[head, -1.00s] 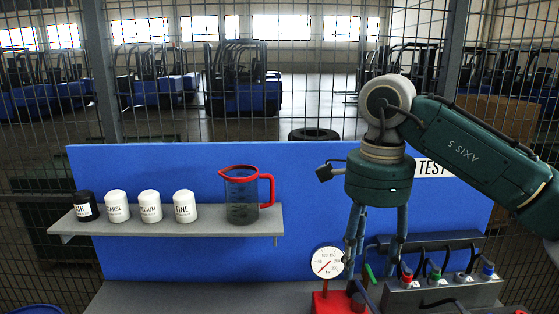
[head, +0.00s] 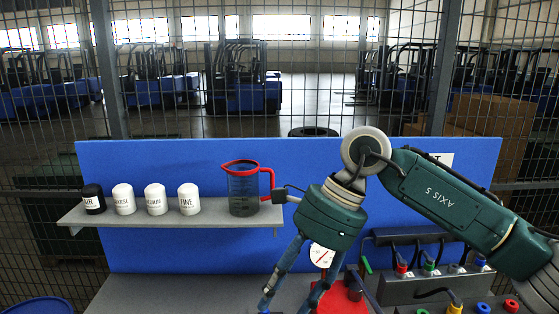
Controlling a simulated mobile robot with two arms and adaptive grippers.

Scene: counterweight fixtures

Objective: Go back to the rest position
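My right gripper (head: 287,306), on the green arm coming in from the right, points down and to the left in front of the blue panel. Its two fingers are apart and nothing shows between them; the tips are near the bottom edge of the picture. It partly covers the round dial gauge (head: 321,257) and the red gauge base (head: 344,301) behind it. I cannot tell whether the fingers touch anything. My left gripper is not in view.
A grey shelf (head: 110,215) on the blue panel (head: 150,248) holds one black and 3 white canisters and a red-rimmed jug (head: 243,188). A grey socket box (head: 430,288) with cables and coloured plugs stands at right.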

